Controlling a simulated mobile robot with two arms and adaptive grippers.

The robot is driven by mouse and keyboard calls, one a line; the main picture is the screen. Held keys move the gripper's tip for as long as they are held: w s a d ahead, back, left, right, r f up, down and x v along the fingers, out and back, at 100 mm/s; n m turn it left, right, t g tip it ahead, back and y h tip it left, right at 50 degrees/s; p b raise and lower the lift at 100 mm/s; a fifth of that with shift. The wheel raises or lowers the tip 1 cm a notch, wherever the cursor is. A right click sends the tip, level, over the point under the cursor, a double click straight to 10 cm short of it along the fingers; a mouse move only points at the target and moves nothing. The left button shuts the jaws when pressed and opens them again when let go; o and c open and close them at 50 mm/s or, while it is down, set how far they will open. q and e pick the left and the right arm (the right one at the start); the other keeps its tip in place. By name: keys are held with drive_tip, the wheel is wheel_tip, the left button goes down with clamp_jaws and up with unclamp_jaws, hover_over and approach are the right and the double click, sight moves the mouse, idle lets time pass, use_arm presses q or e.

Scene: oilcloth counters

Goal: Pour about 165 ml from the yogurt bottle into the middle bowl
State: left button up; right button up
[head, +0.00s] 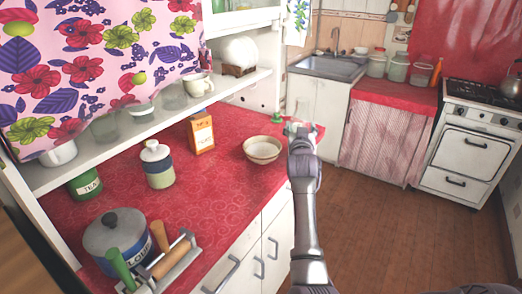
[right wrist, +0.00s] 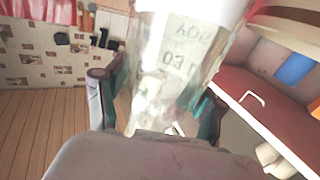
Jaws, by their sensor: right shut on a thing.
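A cream bowl (head: 262,150) stands upright on the red counter, near its front edge, in the head view. Its inside looks pale; I cannot tell whether it holds any liquid. My right gripper (head: 301,135) is just right of this bowl, apart from it. It is shut on a clear glass bottle with dark lettering (right wrist: 178,65), which fills the middle of the right wrist view between the two fingers. In the head view my gripper hides most of the bottle, so its tilt and fill level are unclear. My left gripper is out of view.
A shelf (head: 150,122) with cups overhangs the counter. The counter in front of the carton is clear.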

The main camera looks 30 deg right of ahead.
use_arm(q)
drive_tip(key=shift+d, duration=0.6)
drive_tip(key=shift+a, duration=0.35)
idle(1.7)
